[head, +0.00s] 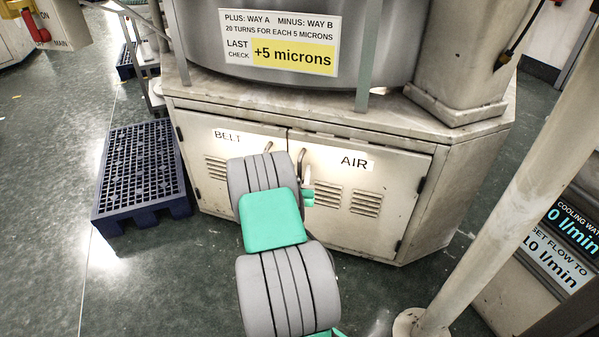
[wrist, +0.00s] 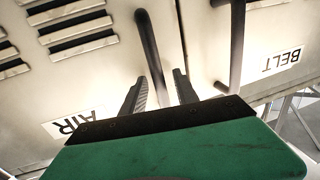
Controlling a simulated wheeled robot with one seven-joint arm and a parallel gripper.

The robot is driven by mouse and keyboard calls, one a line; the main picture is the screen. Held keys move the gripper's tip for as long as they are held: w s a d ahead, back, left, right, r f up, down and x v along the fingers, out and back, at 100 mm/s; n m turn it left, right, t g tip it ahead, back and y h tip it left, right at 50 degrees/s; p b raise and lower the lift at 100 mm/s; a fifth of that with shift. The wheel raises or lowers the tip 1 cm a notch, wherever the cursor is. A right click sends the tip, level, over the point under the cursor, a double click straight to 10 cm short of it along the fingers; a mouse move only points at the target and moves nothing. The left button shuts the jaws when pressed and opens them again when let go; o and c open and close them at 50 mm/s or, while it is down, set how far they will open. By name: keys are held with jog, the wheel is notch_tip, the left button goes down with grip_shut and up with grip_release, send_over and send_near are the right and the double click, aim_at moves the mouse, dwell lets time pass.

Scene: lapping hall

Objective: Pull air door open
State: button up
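The air door (head: 350,205) is the right cabinet door, labelled AIR, with louvre slots, and looks shut. Its dark bar handle (head: 301,160) stands near the door's left edge. In the wrist view, which is upside down, the air door (wrist: 110,75) is on the left and its handle (wrist: 150,50) runs down between my fingertips. My gripper (wrist: 158,90) is open around the lower part of the handle, with a gap visible on the right; contact on the left cannot be told. In the head view my gripper (head: 308,188) is mostly hidden behind my arm.
The belt door (head: 215,165) is shut on the left, and its handle (wrist: 237,45) is close beside the air handle. A dark blue pallet (head: 140,180) lies on the floor at left. A slanted pale post (head: 510,190) and a cooling water panel (head: 565,240) stand at right.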

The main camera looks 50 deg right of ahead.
jog(key=shift+c, duration=0.6)
grip_shut()
dwell(0.7)
